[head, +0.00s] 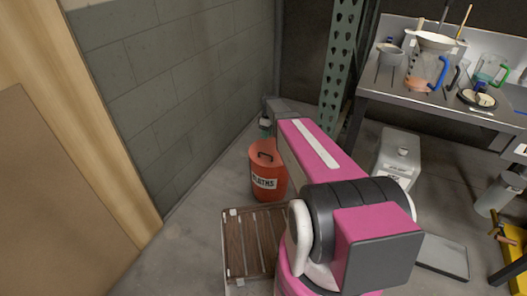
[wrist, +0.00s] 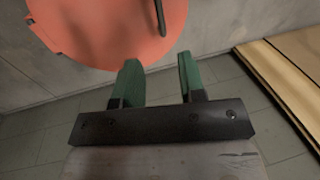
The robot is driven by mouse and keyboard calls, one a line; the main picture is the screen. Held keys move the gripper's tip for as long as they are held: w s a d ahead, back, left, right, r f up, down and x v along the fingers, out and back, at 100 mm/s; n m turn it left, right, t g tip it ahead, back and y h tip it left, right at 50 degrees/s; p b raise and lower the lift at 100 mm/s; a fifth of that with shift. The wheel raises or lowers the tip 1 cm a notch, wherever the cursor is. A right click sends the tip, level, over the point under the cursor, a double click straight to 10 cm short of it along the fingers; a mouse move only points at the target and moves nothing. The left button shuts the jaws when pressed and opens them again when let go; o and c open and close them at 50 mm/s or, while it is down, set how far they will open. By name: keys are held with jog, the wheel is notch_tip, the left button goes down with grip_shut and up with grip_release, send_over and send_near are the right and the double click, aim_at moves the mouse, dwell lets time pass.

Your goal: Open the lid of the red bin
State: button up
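The red bin (head: 266,182) stands on the floor by the grey block wall in the head view, with a label reading CLOTHS on its front. Its red lid (head: 265,152) has a dark handle on top and looks closed. My arm reaches out beside the bin and covers part of its right side. In the wrist view the red lid (wrist: 105,28) fills the upper left, with part of the dark handle (wrist: 160,16) at the top edge. My gripper (wrist: 158,75) is open and empty, its two green fingers apart near the lid's lower edge. Contact with the lid cannot be told.
A wooden slatted platform (head: 250,245) lies in front of the bin. A wooden panel (head: 60,190) stands at left. A grey container (head: 398,155) and a metal table (head: 440,105) with several tools are at right. A green perforated post (head: 341,65) rises behind my arm.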

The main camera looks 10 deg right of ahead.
jog(key=f, duration=0.3)
jog(key=s+a+f, duration=0.1)
jog(key=f, duration=0.6)
jog(key=shift+s+a+f, duration=0.15)
jog(key=shift+s+f, duration=0.05)
jog(key=shift+s, duration=0.2)
grip_shut()
